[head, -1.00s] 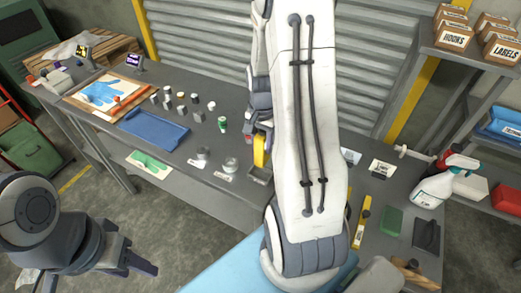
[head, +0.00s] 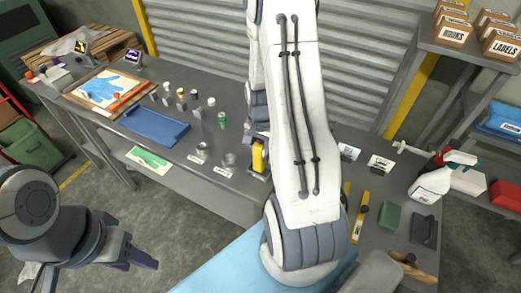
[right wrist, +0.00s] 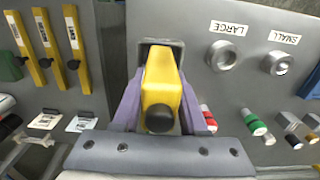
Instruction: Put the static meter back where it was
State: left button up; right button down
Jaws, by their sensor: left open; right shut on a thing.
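The static meter is a yellow block with a black round knob, seen in the right wrist view (right wrist: 160,82) and in the head view (head: 258,157). My right gripper (right wrist: 160,100) is shut on it, with a purple finger on each side. The meter's far end is at the mouth of a grey open-topped holder (right wrist: 178,46) on the bench; I cannot tell how deep it sits. In the head view my right arm hides part of this spot. My left gripper (head: 140,258) is open and empty, off the bench at lower left.
Round cups stand beside the LARGE label (right wrist: 229,28) and SMALL label (right wrist: 286,38). A spray bottle (head: 430,185) and yellow bars (right wrist: 30,50) are on the other side.

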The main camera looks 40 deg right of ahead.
jog(key=shift+f, duration=0.2)
jog(key=shift+c, duration=2.2)
grip_release()
jog(key=shift+r, duration=0.1)
